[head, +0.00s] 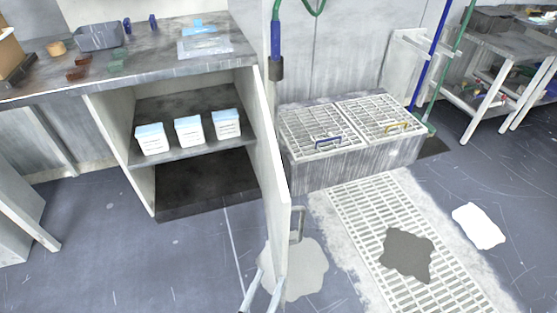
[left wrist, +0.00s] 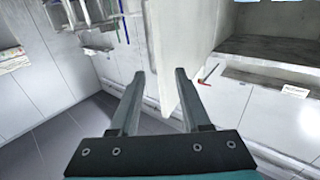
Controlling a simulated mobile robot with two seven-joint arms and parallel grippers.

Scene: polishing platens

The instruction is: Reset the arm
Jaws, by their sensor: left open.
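My left gripper (head: 268,278) is at the bottom of the head view, by the lower edge of the open cabinet door (head: 270,150). Its two fingers are spread with nothing held between them. The door handle (head: 297,225) is on the door's right face, a little above and right of the fingers. In the left wrist view my left gripper (left wrist: 157,80) is also open, and the pale door (left wrist: 172,45) stands beyond the fingertips. I cannot tell whether a finger touches the door. My right gripper is not in view.
The open cabinet (head: 200,150) holds three white tubs (head: 189,131) with blue lids on its shelf. The counter above (head: 150,65) carries a grey tray (head: 100,36). A grated box (head: 345,150) stands right of the door. Puddles (head: 300,268) and a floor grate (head: 375,215) lie in front.

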